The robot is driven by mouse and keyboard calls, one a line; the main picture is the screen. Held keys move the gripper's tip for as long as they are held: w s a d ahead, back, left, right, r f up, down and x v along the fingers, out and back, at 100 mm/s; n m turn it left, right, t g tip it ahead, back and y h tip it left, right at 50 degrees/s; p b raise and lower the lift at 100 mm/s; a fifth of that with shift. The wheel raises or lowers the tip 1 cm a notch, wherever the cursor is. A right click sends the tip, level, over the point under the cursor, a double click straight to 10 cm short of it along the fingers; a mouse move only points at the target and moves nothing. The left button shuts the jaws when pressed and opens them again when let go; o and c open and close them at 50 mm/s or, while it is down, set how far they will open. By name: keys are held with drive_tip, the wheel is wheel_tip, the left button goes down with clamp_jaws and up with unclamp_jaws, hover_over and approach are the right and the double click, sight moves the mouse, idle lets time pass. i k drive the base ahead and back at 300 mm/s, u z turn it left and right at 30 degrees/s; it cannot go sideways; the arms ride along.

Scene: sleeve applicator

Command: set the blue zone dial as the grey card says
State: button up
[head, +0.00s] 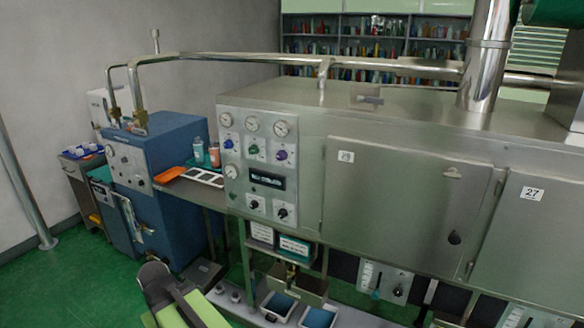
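The steel machine's control panel (258,165) carries a row of three coloured dials under round gauges. The left dial (229,143) looks blue, the middle dial (253,150) green, the right dial (281,155) purple. Their pointer positions are too small to read. Two black dials sit lower on the panel. Two pale cards hang below it, a left card (262,233) and a right card (294,245); I cannot read them or tell which is the grey card. Dark and lime-green parts, likely my arm, show at bottom left, well below the panel. No gripper fingers are visible.
A blue machine (158,165) stands left of the panel. Between them a shelf holds an orange tray (169,175) and bottles. Blue-filled bins (318,318) stand under the panel. A steel door (400,205) lies to its right. Green floor is clear at bottom left.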

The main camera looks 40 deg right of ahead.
sight(228, 144)
drive_tip(key=z, duration=1.05)
